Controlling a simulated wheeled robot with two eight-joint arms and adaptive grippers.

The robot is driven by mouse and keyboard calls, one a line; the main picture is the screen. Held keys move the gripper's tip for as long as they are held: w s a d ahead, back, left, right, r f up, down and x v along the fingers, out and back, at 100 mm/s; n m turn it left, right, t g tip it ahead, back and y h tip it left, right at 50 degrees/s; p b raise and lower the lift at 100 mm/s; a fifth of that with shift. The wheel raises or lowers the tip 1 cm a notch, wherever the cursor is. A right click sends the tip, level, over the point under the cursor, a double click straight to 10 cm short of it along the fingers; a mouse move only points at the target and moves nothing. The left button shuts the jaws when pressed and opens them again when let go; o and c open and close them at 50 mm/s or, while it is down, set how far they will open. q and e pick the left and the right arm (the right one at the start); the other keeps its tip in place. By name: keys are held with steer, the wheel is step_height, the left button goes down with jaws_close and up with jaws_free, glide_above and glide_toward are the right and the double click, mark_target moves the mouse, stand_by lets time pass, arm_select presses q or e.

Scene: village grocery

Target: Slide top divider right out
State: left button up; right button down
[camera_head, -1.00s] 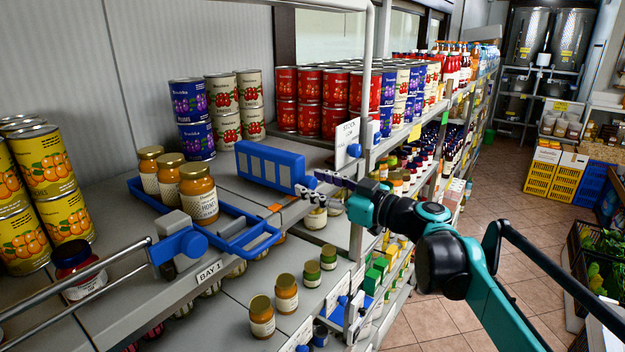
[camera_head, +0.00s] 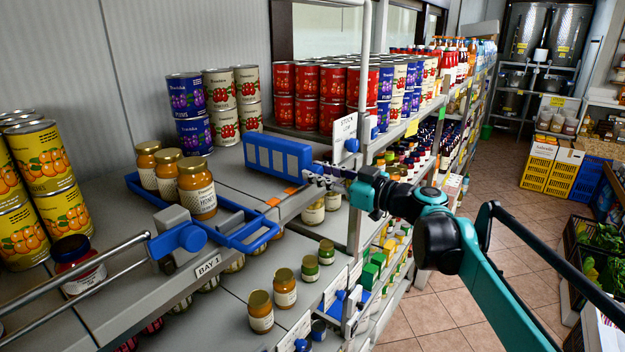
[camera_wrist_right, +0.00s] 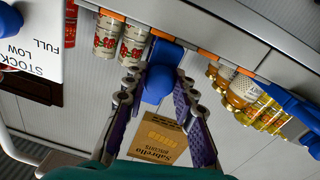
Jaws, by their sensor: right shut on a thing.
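The top divider (camera_head: 278,158) is a blue panel standing on the upper shelf, behind and right of the honey jars. My right gripper (camera_head: 322,174) is at its right end, near the shelf's front edge. In the right wrist view my right gripper (camera_wrist_right: 163,95) has its fingers on both sides of a blue end piece of the divider (camera_wrist_right: 158,84) and is shut on it. The fingers hide part of that end. My left gripper is not in view.
Honey jars (camera_head: 197,190) stand in a blue tray (camera_head: 236,236) left of the divider. Plum cans (camera_head: 190,115) and cherry cans stand behind. A white stock sign (camera_head: 345,138) and post are close to the right gripper. Small jars (camera_head: 285,288) stand on the lower shelf.

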steer(key=w+d, duration=0.5)
steer(key=w, duration=0.3)
steer(key=shift+d+r, duration=0.15)
steer(key=shift+d, duration=0.2)
steer(key=shift+w, duration=0.1)
steer(key=c, duration=1.4)
jaws_free()
steer(key=shift+o, duration=1)
steer(key=shift+w+a, duration=0.1)
steer(key=shift+w, duration=0.2)
steer(key=shift+a, duration=0.1)
steer(key=shift+f, duration=0.2)
